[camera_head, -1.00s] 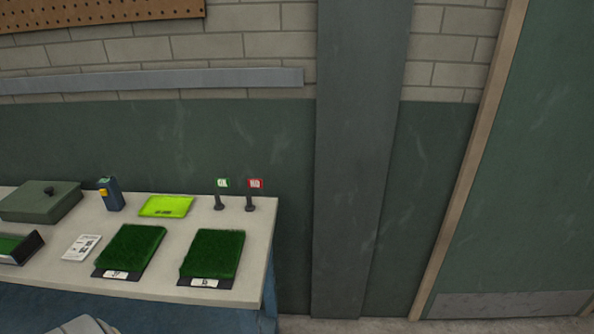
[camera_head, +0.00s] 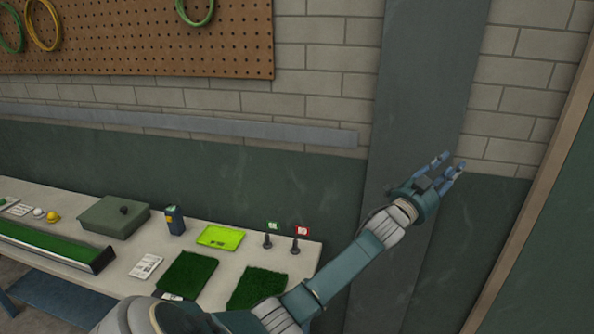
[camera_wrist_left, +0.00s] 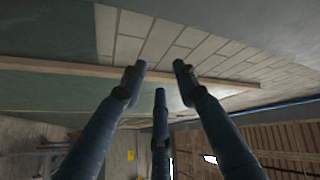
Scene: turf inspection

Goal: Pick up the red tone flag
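The red tone flag (camera_head: 302,231) stands upright on a dark base at the right end of the bench, in the head view. A green flag (camera_head: 273,226) on a similar base stands just left of it. My left gripper (camera_head: 449,168) is raised in front of the grey pillar, well above and to the right of the red flag. In the left wrist view its fingers (camera_wrist_left: 158,80) are spread apart with nothing between them. No flag shows in that wrist view. My right gripper is not in view.
The bench (camera_head: 215,285) also holds two turf samples (camera_head: 188,274), a lime-green pad (camera_head: 220,237), a blue device (camera_head: 174,220), a green box (camera_head: 113,216) and a white card (camera_head: 146,266). A pillar (camera_head: 425,90) and brick wall stand behind.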

